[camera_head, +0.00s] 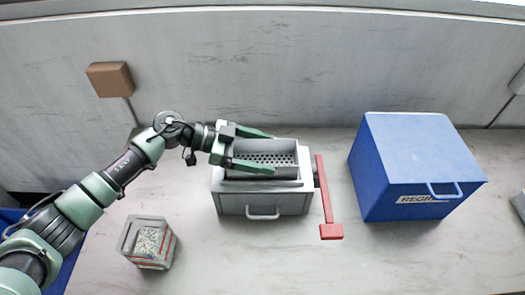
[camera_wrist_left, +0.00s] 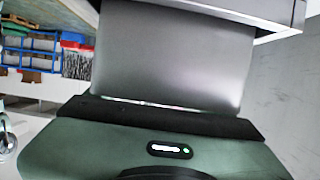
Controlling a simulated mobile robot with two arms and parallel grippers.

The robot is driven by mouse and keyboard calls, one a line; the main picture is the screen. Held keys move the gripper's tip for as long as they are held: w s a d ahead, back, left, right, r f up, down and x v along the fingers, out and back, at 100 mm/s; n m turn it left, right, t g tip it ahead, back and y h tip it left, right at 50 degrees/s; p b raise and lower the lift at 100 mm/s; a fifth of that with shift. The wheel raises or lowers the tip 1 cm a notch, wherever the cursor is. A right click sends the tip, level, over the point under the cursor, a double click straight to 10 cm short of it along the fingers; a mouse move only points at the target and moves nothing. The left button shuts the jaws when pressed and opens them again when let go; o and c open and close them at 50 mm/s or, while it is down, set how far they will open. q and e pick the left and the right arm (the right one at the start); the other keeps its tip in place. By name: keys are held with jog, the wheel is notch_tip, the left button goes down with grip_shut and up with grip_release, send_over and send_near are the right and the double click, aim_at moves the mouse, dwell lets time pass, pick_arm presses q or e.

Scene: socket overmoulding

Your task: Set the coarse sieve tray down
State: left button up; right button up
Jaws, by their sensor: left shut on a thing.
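The coarse sieve tray (camera_head: 285,160) is a grey metal tray with a perforated floor, seen in the head view at the middle. My left gripper (camera_head: 273,153) is shut on it, with one green finger along its far side and one along its near side. The tray is at the top of a grey box (camera_head: 237,204) with a front handle; I cannot tell whether it rests there or hangs just above. In the left wrist view, a smooth grey metal face (camera_wrist_left: 165,50) fills the space before the gripper body. My right gripper is not in view.
A red lever (camera_head: 325,190) stands along the grey box's right side. A blue lidded box (camera_head: 400,180) is further right. A small open container of pale granules (camera_head: 150,242) stands front left. The front middle of the table (camera_head: 250,260) is clear; a wall runs behind.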

pick_arm(q)
jog(key=shift+f, duration=0.1)
jog(key=o, duration=1.4)
jog(key=b+v, duration=0.1)
jog(key=v, duration=1.1)
jog(key=shift+b, duration=0.35)
